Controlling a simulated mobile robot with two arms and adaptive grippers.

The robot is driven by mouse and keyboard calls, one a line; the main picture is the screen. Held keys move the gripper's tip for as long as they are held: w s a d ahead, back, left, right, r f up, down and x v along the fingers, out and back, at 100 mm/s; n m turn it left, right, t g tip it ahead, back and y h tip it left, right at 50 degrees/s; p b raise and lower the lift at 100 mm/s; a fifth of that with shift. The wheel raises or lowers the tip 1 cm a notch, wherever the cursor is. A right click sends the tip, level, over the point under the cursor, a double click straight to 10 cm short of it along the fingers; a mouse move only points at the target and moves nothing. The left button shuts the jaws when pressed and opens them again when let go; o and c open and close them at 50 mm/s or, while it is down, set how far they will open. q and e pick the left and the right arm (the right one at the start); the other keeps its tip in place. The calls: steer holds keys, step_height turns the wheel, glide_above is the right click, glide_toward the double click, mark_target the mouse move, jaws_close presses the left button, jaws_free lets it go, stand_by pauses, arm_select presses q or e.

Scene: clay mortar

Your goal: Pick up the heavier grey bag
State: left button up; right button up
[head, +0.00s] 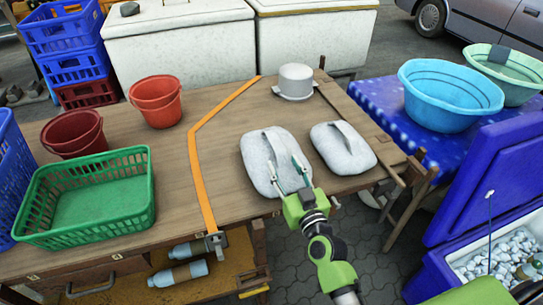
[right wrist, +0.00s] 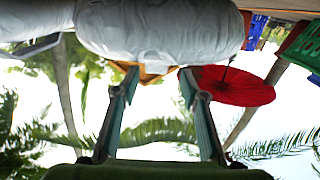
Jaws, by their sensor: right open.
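Two pale grey bags, each with a strap handle on top, lie side by side on the wooden table (head: 130,240). The left bag (head: 257,150) is larger than the right bag (head: 340,155). Which is heavier cannot be seen. My right gripper (head: 288,175) is open, its two fingers at the near right part of the left bag in the head view. In the upside-down right wrist view, the gripper (right wrist: 158,80) has nothing between its fingers and a bag (right wrist: 160,28) fills the top. Whether the fingertips touch it is unclear. My left gripper is not in view.
A grey scale-like object (head: 296,80) stands behind the bags. An orange strip (head: 200,175) crosses the table left of them. A green basket (head: 148,205) and two red buckets (head: 155,103) are at left.

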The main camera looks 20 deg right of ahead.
mark_target(281, 158)
steer(key=w, duration=0.5)
steer(key=shift+d+r, duration=0.1)
steer(key=w, duration=0.5)
steer(key=shift+w+r, duration=0.2)
steer(key=shift+w, duration=0.05)
steer(key=shift+s, duration=0.1)
steer(key=shift+c, duration=0.3)
jaws_close()
steer(key=shift+r, duration=0.25)
